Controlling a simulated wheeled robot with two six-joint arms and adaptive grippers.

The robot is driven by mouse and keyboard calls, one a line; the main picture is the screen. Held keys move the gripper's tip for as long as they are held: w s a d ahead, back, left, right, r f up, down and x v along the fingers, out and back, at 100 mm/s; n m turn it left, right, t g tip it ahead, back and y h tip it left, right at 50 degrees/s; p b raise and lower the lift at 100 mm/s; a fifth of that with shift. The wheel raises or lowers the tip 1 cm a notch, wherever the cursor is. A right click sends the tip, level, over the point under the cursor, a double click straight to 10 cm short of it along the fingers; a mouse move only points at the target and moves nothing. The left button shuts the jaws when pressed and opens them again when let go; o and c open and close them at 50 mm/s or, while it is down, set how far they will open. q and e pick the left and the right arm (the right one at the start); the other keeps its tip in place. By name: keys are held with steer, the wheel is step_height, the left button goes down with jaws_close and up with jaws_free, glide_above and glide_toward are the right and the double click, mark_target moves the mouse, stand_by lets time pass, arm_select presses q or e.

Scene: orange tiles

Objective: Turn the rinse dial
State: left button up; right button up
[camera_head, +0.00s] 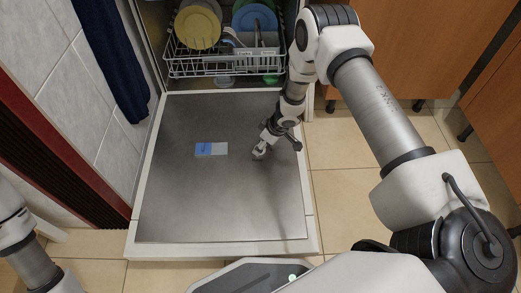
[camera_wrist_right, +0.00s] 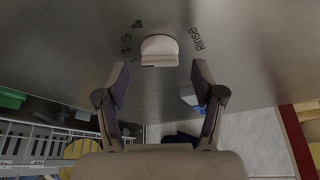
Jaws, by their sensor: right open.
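The rinse dial (camera_wrist_right: 160,48) is a round white knob with a raised grip bar, set in the metal inner face of the open dishwasher door (camera_head: 190,205). The word "Rinse" and several marks are printed around it. In the right wrist view my right gripper (camera_wrist_right: 160,70) is open. Its two fingers stand apart below the dial, one to each side, with nothing between them. In the head view the right gripper (camera_head: 276,149) is low over the right part of the door. I cannot make out the dial clearly there. My left gripper is out of view.
A blue and white dispenser (camera_head: 211,149) lies on the door, left of the right gripper. A dish rack (camera_head: 205,65) with plates stands behind the door. A dark blue towel (camera_head: 112,60) hangs at the left. Wooden cabinets (camera_head: 425,45) stand at the right.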

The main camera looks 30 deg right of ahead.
steer(key=shift+x, duration=0.95)
steer(key=c, duration=1.1)
steer(key=shift+c, duration=0.2)
steer(key=shift+r, duration=0.1)
